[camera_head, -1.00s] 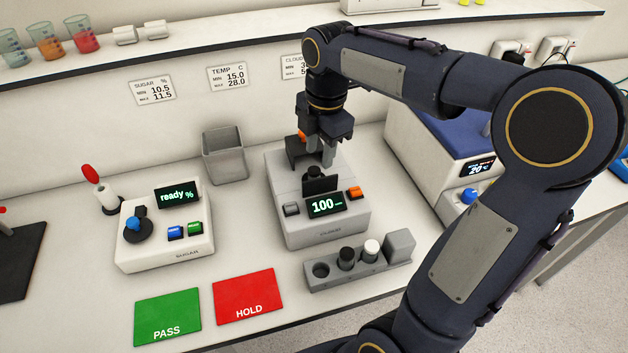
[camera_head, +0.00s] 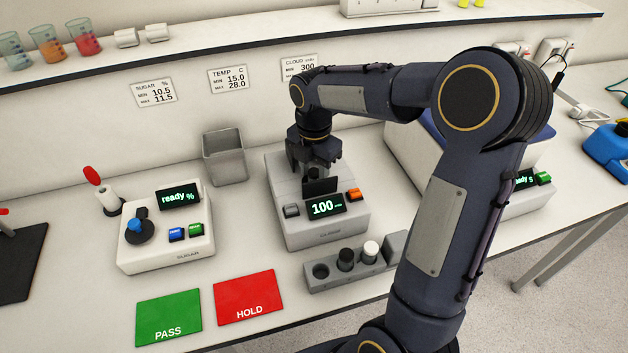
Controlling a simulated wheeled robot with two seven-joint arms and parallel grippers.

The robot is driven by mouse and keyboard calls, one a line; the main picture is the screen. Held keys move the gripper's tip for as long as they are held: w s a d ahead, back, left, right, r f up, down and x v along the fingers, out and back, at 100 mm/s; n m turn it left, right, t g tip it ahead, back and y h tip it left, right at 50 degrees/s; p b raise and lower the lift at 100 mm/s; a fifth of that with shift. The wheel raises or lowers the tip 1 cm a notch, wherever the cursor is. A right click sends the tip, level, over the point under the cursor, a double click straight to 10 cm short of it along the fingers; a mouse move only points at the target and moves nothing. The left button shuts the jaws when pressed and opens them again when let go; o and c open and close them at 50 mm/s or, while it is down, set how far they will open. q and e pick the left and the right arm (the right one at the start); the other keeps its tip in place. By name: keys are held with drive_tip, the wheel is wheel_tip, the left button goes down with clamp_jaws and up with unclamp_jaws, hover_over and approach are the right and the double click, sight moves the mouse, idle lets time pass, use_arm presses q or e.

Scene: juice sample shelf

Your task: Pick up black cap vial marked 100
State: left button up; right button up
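A black-capped vial (camera_head: 312,174) stands in the well of the grey cloud meter (camera_head: 330,235), whose display reads 100. My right gripper (camera_head: 315,172) is directly above the meter, its fingers down around the cap. I cannot tell whether the fingers are closed on it. A second black-capped vial (camera_head: 346,258) stands in the grey rack (camera_head: 320,287) in front of the meter. A white-capped vial (camera_head: 371,249) is beside it, and the rack's left hole is empty. Any marking on the vials is too small to read. My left gripper is not in view.
The sugar meter (camera_head: 165,240) stands to the left, and a grey bin (camera_head: 224,158) stands behind the meters. The green PASS mat (camera_head: 168,315) and red HOLD mat (camera_head: 246,295) lie clear in front. A blue-topped machine (camera_head: 405,160) is partly behind my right arm.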

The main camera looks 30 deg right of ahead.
drive_tip(key=c, duration=0.8)
